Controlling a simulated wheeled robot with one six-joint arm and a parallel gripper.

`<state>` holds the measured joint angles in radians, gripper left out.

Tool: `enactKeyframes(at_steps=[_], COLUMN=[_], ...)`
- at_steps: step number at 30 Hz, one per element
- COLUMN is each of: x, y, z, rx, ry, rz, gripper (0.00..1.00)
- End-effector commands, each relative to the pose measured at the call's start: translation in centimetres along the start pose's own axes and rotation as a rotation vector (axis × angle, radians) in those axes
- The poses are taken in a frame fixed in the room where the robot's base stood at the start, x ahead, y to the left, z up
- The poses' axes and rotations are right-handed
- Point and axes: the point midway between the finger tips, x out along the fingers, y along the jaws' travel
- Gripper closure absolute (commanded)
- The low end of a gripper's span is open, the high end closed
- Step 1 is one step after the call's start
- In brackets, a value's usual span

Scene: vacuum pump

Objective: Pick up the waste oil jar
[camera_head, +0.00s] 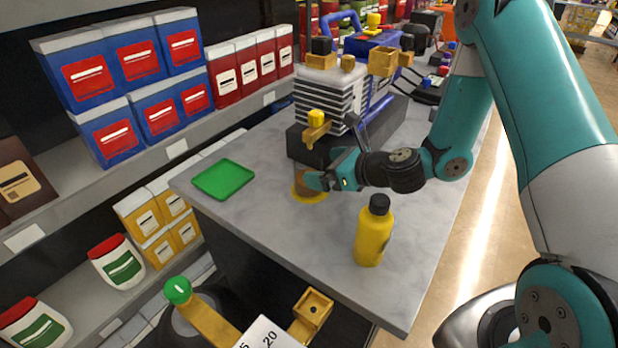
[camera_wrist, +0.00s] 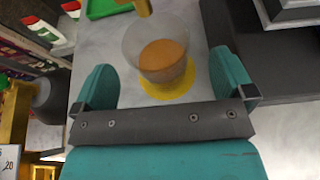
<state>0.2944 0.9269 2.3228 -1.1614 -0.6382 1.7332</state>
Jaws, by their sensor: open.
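The waste oil jar (camera_wrist: 165,60) is a clear cup-shaped jar with brown oil in it. It stands on a yellow round mat (camera_wrist: 170,92) on the grey counter. In the head view the jar (camera_head: 299,184) is partly hidden by my gripper (camera_head: 318,181). In the wrist view my gripper (camera_wrist: 165,85) has its two teal fingers apart, one on each side of the jar, with visible gaps. The jar is not held.
A yellow bottle with a black cap (camera_head: 373,232) stands on the counter (camera_head: 330,265) near my gripper. A green tray (camera_head: 223,179) lies to the left. Shelves with boxes (camera_head: 135,85) run along the left. Bare counter lies between tray and bottle.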

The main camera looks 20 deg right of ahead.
Motion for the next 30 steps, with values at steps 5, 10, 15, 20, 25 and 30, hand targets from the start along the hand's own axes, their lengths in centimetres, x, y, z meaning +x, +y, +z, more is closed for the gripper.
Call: enactKeyframes(at_steps=[5,10,15,20,25,30], x=[2.6,4.5,4.8,4.8,4.7,4.7], y=[0.5,0.3,0.3,0.3,0.3,0.3], z=[0.8,0.5,0.4,0.4,0.4,0.5], rx=[-0.005,-0.002,0.0,0.0,0.0,0.0], ry=[0.0,0.0,0.001,0.001,0.001,0.0], rz=[0.005,0.002,0.001,0.001,0.001,0.001], gripper=[0.0,0.0,0.0,0.18,0.57,0.61])
